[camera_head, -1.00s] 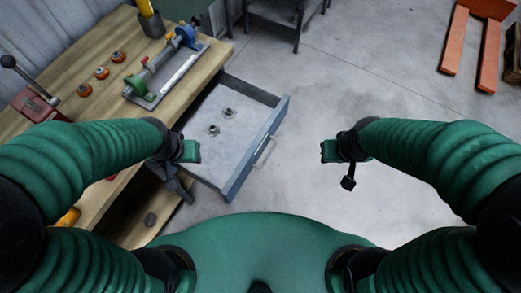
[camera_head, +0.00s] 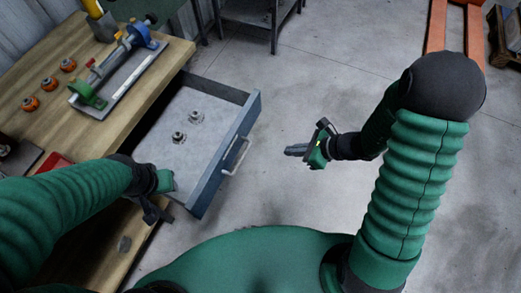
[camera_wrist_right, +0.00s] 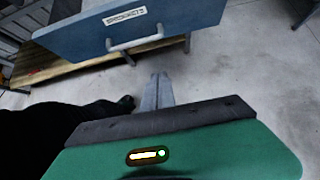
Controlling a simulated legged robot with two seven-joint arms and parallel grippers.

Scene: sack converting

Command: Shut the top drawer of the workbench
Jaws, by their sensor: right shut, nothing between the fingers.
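The top drawer (camera_head: 190,140) of the workbench is pulled out, with a blue front (camera_head: 226,155) and a light metal handle (camera_head: 236,157). Two small metal parts lie inside it. My right gripper (camera_head: 290,150) is shut and empty, to the right of the drawer front and apart from it, pointing toward it. In the right wrist view the shut fingers (camera_wrist_right: 157,92) lie below the handle (camera_wrist_right: 135,43) and the labelled front (camera_wrist_right: 150,20). My left gripper (camera_head: 158,197) is at the drawer's near left side; its fingers are unclear, and I cannot tell if it touches the drawer.
The wooden benchtop (camera_head: 110,125) at left carries a fixture with blue and green ends (camera_head: 120,68), several orange parts (camera_head: 49,83) and a red item. A dark metal rack (camera_head: 258,18) stands behind. An orange pallet truck (camera_head: 437,25) is at back right.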

